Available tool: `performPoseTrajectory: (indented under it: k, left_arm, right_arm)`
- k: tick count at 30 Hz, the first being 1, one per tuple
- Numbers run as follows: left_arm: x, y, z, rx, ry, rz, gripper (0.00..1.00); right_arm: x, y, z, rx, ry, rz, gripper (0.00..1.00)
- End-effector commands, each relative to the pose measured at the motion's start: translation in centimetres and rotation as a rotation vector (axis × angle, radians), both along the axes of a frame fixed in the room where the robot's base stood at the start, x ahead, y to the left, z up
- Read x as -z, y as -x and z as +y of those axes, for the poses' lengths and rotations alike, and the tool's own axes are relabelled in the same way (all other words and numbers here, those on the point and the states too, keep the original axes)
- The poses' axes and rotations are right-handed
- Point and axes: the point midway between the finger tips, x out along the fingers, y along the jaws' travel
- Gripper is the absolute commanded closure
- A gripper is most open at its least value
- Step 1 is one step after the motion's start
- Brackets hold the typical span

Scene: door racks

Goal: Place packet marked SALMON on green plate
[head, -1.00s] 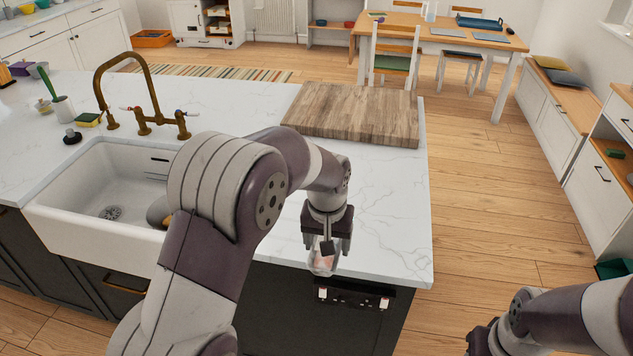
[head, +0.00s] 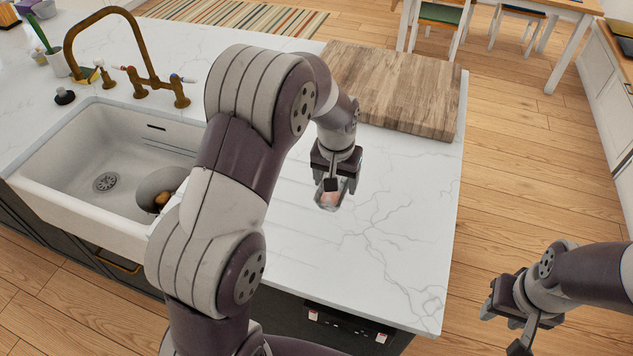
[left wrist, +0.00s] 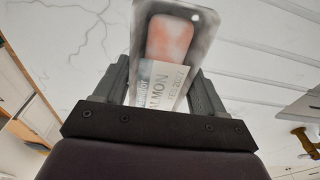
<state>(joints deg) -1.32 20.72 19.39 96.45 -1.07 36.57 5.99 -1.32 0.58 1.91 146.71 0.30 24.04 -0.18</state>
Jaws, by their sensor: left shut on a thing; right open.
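My left gripper (head: 331,184) is shut on a clear packet (head: 328,200) with a pink piece inside, above the white marble counter. In the left wrist view the packet (left wrist: 168,60) stands between the fingers of the left gripper (left wrist: 165,85), and its white label reads SALMON. My right gripper (head: 507,325) is open and empty at the lower right, over the floor beyond the counter's right edge. No green plate can be seen in these views.
A wooden board (head: 392,88) lies at the counter's far right. A white sink (head: 110,165) with a brass tap (head: 140,60) is at left, a grey bowl (head: 160,188) in it. The marble counter (head: 400,210) is clear right of my left gripper.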

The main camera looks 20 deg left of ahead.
Motion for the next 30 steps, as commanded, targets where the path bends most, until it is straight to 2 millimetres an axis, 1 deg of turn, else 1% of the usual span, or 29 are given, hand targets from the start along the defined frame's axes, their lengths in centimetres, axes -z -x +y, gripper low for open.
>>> performPoseTrajectory:
  k: [1,3,7,10,13,16,26,27,28,29,30]
  left_arm:
    - [0.5,0.2,1.5,-0.007,0.0,0.004,0.56]
    - [1.6,0.2,3.3,-0.006,0.001,0.002,0.56]
    - [3.0,0.4,5.4,-0.003,0.0,0.001,0.56]
    - [3.9,0.4,5.9,0.0,0.0,0.001,0.56]
    - [5.8,0.5,5.9,0.0,0.001,0.003,0.56]
    - [7.2,0.4,5.9,0.0,0.0,0.0,0.56]
    - [7.8,0.3,5.9,0.0,0.0,-0.002,0.56]
    - [7.7,0.4,5.9,0.0,0.0,-0.001,0.2]
    - [7.7,0.4,5.9,0.0,0.0,-0.001,0.1]
    - [7.7,0.4,5.9,0.0,0.0,-0.001,0.04]
    - [7.7,0.4,5.9,0.0,0.0,-0.001,0.04]
  right_arm:
    - [-0.8,0.0,0.0,0.0,0.0,0.0,0.6]
    - [-1.1,0.0,0.0,0.0,0.0,0.0,0.6]
    - [-1.5,0.0,0.0,0.0,0.0,0.0,0.6]
    - [-1.7,0.0,0.0,0.0,0.0,0.0,0.6]
    - [-2.3,0.0,0.0,0.0,0.0,0.0,0.6]
    - [-2.6,0.0,0.0,0.0,0.0,0.0,0.6]
    - [-2.2,0.0,0.0,0.0,0.0,0.0,0.6]
    - [-2.3,0.0,0.0,0.0,0.0,0.0,0.6]
    - [-2.3,0.0,0.0,0.0,0.0,0.0,0.6]
    - [-2.3,0.0,0.0,0.0,0.0,0.0,0.6]
    - [-2.3,0.0,0.0,0.0,0.0,0.0,0.6]
